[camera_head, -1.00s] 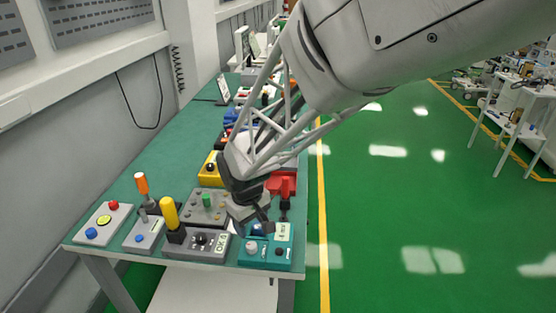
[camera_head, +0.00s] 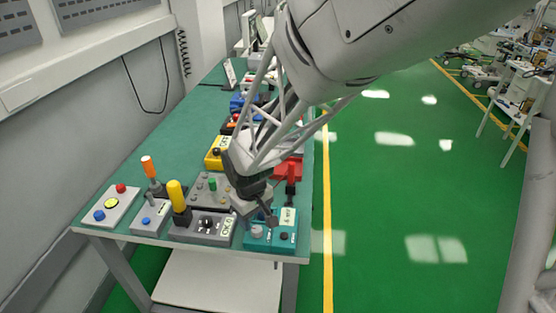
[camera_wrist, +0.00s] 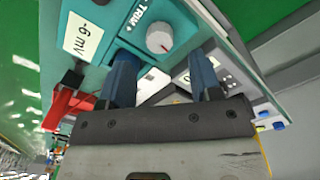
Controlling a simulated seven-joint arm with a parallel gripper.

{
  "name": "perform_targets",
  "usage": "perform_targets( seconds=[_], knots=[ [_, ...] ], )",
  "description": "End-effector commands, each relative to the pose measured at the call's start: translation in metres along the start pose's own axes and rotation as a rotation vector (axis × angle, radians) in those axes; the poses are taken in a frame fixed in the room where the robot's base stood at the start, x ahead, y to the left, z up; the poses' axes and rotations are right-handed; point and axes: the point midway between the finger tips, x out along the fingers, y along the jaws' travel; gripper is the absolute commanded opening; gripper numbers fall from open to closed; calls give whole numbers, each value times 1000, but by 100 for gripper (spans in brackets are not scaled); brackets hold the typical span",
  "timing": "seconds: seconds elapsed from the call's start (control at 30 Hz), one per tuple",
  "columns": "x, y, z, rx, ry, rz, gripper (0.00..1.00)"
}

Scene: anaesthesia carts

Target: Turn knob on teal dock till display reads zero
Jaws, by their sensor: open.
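The teal dock (camera_head: 262,244) stands at the near right corner of the bench. Its round pale knob (camera_head: 257,231) is on the left part of its top. In the wrist view the knob (camera_wrist: 159,38) has a red mark and sits next to the word TRIM.
More control boxes line the bench. The bench's left side further back is clear.

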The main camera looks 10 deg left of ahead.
Motion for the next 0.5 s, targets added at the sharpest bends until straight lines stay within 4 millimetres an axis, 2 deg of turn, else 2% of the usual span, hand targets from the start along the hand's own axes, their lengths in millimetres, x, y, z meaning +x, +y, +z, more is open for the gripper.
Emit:
perform_targets(
  seconds=[0.3, 0.5],
  knots=[
    [34, 0, 0, 0, -2, -1, 58],
    [44, 0, 0, 0, -1, 0, 58]
  ],
)
